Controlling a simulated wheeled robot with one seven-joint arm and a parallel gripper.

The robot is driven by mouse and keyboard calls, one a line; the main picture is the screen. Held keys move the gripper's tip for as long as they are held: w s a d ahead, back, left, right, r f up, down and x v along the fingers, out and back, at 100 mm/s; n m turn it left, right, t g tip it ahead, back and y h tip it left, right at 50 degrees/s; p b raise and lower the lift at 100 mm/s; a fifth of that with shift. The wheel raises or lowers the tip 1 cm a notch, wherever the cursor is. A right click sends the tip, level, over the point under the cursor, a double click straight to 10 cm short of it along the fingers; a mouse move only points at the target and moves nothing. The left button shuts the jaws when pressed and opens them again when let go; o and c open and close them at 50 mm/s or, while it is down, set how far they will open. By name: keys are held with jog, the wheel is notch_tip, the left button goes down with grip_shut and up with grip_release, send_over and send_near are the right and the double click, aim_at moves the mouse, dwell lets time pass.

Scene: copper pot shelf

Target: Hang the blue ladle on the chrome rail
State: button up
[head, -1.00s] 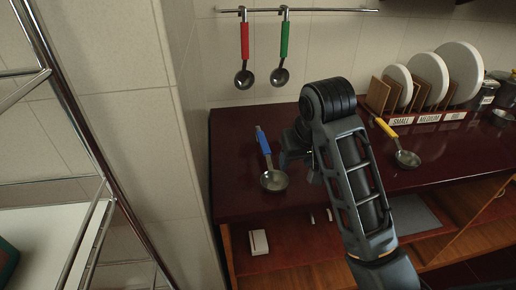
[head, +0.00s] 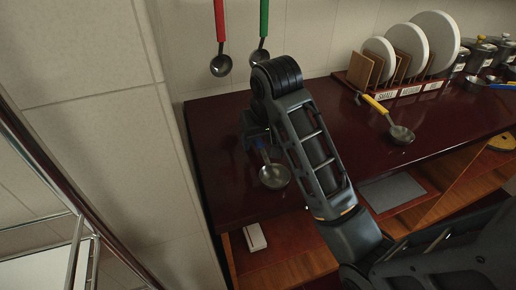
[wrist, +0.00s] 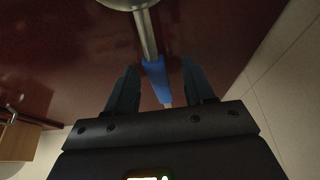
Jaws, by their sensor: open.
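The blue ladle (head: 274,176) lies on the dark red counter (head: 222,190) near its left end, bowl toward the front. Its blue handle (wrist: 156,79) shows in the wrist view between the two fingers of my gripper (wrist: 158,82). My gripper also shows in the head view (head: 255,135), over the handle, partly hidden by my arm. The fingers are open, with a gap on each side of the handle. The red ladle (head: 220,40) and green ladle (head: 262,35) hang against the tiled wall. The chrome rail is out of view now.
A yellow-handled ladle (head: 392,125) lies on the counter to the right. A labelled rack (head: 385,97) with white plates (head: 435,42) stands behind it. Tiled wall (head: 110,100) closes off the left side.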

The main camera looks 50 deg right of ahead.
aim_at(259, 142)
jog(key=shift+x, duration=1.8)
jog(key=shift+s+d, duration=0.15)
jog(key=shift+s, duration=0.05)
jog(key=shift+c, duration=0.5)
grip_shut()
